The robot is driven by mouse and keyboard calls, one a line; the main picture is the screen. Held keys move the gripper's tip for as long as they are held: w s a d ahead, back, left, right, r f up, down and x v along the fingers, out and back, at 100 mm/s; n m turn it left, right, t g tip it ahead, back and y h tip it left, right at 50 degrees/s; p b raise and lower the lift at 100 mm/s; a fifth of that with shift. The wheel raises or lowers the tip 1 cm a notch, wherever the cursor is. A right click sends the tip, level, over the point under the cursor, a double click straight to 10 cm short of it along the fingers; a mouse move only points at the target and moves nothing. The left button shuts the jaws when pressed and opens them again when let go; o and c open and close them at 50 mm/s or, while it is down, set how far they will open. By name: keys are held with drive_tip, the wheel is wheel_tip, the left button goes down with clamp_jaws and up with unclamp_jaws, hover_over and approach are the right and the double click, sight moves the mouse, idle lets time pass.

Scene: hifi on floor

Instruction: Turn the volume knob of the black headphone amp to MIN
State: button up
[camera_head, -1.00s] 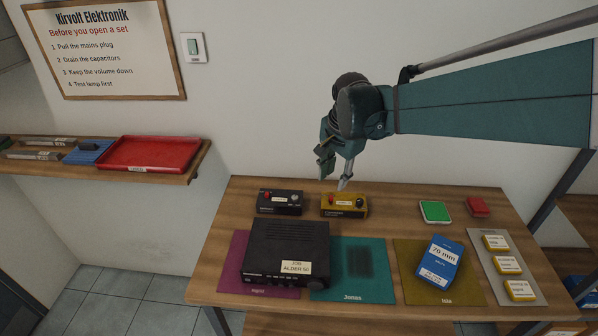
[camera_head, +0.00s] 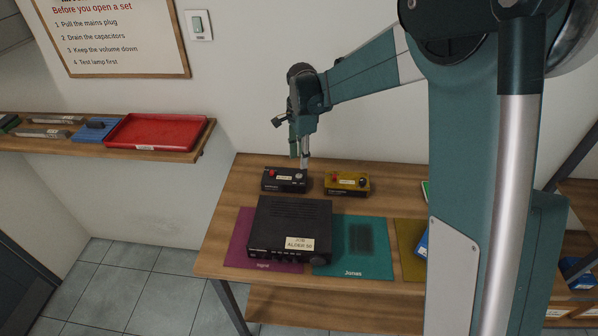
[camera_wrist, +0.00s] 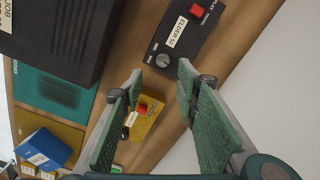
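The black headphone amp (camera_head: 283,182) is a small box at the back of the bench, with a red switch, a white label and a silver knob (camera_head: 299,176). The wrist view shows the same black amp (camera_wrist: 190,42) with its grey knob (camera_wrist: 163,60). My gripper (camera_head: 304,160) points down above the amp's right end. In the wrist view my gripper (camera_wrist: 160,72) is open, and the knob appears between its fingertips, slightly beyond them. I cannot tell whether the fingers touch the knob. The knob's pointer and MIN mark are too small to read.
A similar yellow box (camera_head: 347,183) stands just right of the amp. A large black hi-fi unit (camera_head: 290,228) stands in front on a purple mat (camera_head: 240,238). A teal mat (camera_head: 352,262) lies to its right. My arm hides the bench's right side.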

sight(299, 176)
drive_tip(key=shift+w+a+f, duration=0.25)
drive_tip(key=shift+a+f, duration=0.15)
drive_tip(key=shift+f, duration=0.1)
drive_tip(key=shift+f, duration=3.8)
drive_tip(key=c, duration=0.9)
